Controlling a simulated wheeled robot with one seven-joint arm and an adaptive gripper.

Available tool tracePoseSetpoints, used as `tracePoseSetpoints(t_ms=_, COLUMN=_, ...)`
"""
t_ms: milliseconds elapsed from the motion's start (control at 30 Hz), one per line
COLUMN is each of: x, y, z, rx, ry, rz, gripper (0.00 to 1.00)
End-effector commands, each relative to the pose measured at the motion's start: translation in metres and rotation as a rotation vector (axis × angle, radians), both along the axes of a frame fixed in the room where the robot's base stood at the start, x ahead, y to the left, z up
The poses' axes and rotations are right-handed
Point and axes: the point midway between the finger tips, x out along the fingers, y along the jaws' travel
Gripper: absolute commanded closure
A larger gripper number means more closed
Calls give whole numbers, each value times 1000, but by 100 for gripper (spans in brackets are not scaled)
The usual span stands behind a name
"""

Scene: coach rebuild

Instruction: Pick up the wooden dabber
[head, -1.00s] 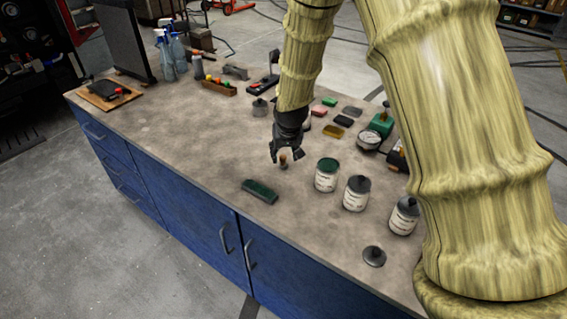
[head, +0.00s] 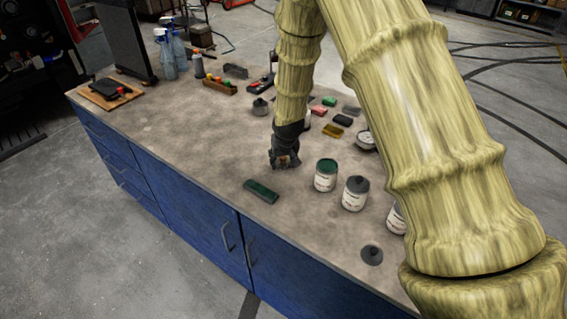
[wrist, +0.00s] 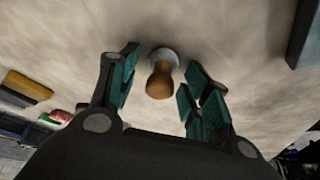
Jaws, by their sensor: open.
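The wooden dabber (wrist: 160,82) stands on the bench top in the wrist view, with a brown wooden knob and a pale grey base. My gripper (wrist: 158,92) is open, with one teal-padded finger on each side of the dabber. The dabber sits between the fingers, apart from both, with gaps showing on either side. In the head view my gripper (head: 285,163) is low over the bench, left of the green-lidded can. There it mostly hides the dabber.
A green-lidded can (head: 325,175) and a grey-lidded can (head: 355,193) stand right of my gripper. A dark green block (head: 261,191) lies in front of it. A loose dark lid (head: 372,255) lies near the front edge. The bench (head: 190,145) is clear to the left.

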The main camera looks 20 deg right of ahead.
Motion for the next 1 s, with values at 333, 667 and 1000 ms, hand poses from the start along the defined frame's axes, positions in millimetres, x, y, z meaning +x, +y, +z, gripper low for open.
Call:
tracePoseSetpoints(t_ms=333, x=0, y=0, z=0, rx=0, ry=0, rz=0, gripper=92)
tracePoseSetpoints(t_ms=667, x=0, y=0, z=2, rx=0, ry=-1, rz=0, gripper=96)
tracePoseSetpoints(t_ms=1000, x=1, y=0, z=30, rx=0, ry=-3, rz=0, gripper=96)
